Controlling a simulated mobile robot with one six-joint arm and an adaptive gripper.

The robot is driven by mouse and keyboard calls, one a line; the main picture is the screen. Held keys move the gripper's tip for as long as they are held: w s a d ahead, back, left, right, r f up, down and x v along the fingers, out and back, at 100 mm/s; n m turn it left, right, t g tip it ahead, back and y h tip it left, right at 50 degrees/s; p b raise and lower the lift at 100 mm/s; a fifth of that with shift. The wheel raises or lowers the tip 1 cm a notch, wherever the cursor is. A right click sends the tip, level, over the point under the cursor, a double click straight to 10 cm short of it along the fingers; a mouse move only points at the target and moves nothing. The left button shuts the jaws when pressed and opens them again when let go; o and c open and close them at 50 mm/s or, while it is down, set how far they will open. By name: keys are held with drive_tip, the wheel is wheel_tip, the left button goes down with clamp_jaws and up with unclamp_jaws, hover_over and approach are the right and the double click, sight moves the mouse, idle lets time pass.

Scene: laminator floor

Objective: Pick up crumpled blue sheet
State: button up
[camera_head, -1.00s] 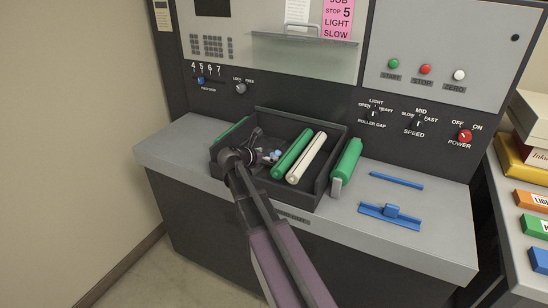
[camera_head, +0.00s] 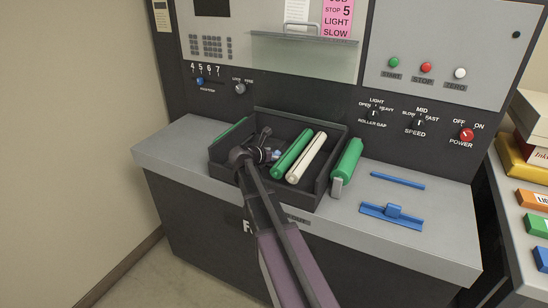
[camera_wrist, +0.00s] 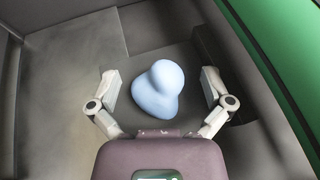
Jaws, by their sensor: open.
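The crumpled blue sheet (camera_wrist: 157,90) is a smooth, pale blue lump on the floor of the dark tray. In the wrist view it lies between the two fingers of my gripper (camera_wrist: 160,76), with a gap on each side. My gripper is open and holds nothing. In the head view my gripper (camera_head: 264,151) is down inside the tray, left of the rolls. Only a small pale blue part of the sheet (camera_head: 277,154) shows there, the rest being hidden by my gripper.
The dark tray (camera_head: 328,187) has raised walls around my gripper. A green roll (camera_head: 292,154) and a cream roll (camera_head: 307,158) lie in it, right of my gripper. Blue parts (camera_head: 392,213) lie on the counter (camera_head: 430,240).

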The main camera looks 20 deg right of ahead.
sight(276, 151)
drive_tip(key=shift+c, duration=0.2)
drive_tip(key=c, duration=0.7)
drive_tip(key=shift+r, duration=0.15)
wheel_tip(276, 151, up, 10)
drive_tip(key=p, duration=1)
idle(0.7)
